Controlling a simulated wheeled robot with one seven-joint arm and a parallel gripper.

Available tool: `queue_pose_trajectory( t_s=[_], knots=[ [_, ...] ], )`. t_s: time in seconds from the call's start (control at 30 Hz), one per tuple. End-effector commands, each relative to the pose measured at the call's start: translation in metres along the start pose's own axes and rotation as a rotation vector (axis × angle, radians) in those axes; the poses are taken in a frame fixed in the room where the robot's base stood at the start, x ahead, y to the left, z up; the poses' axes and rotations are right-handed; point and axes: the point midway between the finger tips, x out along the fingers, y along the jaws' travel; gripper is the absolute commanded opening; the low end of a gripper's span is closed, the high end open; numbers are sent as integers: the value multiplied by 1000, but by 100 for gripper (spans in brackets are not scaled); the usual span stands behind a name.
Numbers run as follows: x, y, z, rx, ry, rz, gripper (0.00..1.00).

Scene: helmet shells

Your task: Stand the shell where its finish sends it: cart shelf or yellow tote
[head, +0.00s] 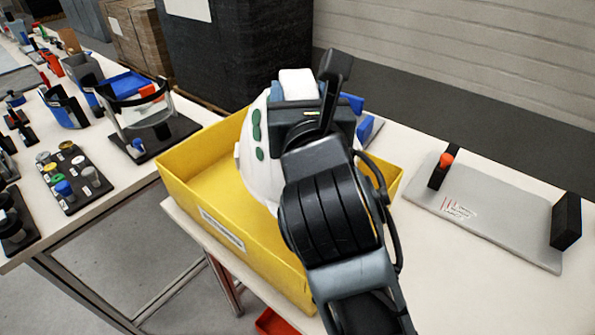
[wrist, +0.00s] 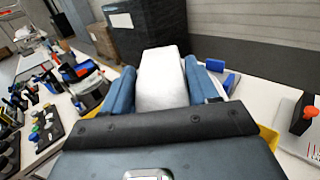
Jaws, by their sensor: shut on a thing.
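A white helmet shell (head: 261,165) with green marks on its side is in or just above the yellow tote (head: 190,189), in the head view. My gripper (head: 297,84) is at the shell's top, shut on it. In the wrist view, a white part of the shell (wrist: 161,80) sits between the two blue-grey fingers of my gripper (wrist: 165,85). My arm hides the shell's right side. I cannot tell whether the shell's bottom touches the tote floor. The cart shelf is not clearly identifiable.
A grey plate (head: 490,212) with black end blocks lies on the table to the right. A black board with coloured knobs (head: 72,178) and a dark stand (head: 150,137) are on the left table. A large black container (head: 235,50) stands behind the tote.

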Motion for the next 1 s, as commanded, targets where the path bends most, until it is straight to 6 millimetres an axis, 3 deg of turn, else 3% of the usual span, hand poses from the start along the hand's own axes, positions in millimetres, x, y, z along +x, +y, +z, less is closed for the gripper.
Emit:
queue_pose_trajectory(
  t_s=[0.1,0.33,0.63,0.83,1.0],
  knots=[
    [0,0,-32,-3,3,1,0],
    [0,0,-79,-1,0,1,0],
    [0,0,-100,1,-2,1,0],
    [0,0,-127,0,-1,0,0],
    [0,0,-129,1,-5,1,0]
  ],
)
